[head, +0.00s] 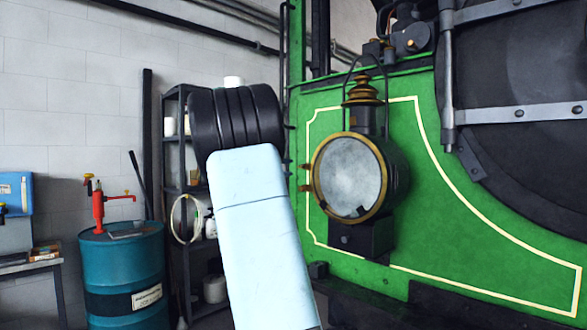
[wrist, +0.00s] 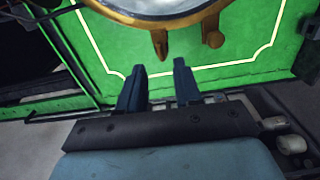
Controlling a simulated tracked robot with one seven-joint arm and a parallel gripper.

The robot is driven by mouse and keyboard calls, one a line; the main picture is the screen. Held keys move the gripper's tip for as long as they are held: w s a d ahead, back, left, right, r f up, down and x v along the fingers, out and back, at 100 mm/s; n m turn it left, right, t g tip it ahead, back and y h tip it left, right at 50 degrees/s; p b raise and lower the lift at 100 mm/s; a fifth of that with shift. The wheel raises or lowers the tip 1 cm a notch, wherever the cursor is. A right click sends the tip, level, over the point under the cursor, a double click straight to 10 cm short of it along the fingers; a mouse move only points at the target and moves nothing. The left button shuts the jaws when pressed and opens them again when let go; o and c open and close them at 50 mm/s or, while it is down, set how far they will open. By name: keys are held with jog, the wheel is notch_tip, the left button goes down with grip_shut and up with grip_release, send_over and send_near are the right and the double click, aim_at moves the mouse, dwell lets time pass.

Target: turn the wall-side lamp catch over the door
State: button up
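The round lamp (head: 348,175) with a brass rim and a pale glass door is mounted on the green panel. Two small brass pieces stick out from the rim's left side, an upper one (head: 304,167) and a lower one (head: 304,188). I cannot tell which is the wall-side catch. My gripper (wrist: 159,66) is open and empty, its gap below the longer piece, apart from it. My arm hides it in the head view.
A teal drum (head: 124,275) with a red pump (head: 99,207) stands at the left, beside a dark shelf (head: 180,260). A black bracket (head: 362,238) is under the lamp. A large dark round part (head: 530,120) is at the right.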

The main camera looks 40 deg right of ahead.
jog(key=a, duration=0.8)
jog(key=shift+s+a, duration=0.15)
jog(key=shift+s, duration=0.15)
jog(key=s+a+f+y, duration=0.6)
jog(key=s+f+y, duration=0.3)
jog(key=s, duration=0.4)
jog(key=s+a+f+t+y, duration=0.2)
jog(key=s+a+f+y, duration=0.2)
jog(key=s+a, duration=0.6)
jog(key=s+a+f+t+y, duration=0.2)
jog(key=s+a+f+y, duration=0.3)
jog(key=s+a+f, duration=0.3)
jog(key=s+a, duration=0.3)
jog(key=a, duration=0.4)
jog(key=shift+a+f+m, duration=0.2)
jog(key=shift+a+m, duration=0.1)
jog(key=shift+m, duration=0.1)
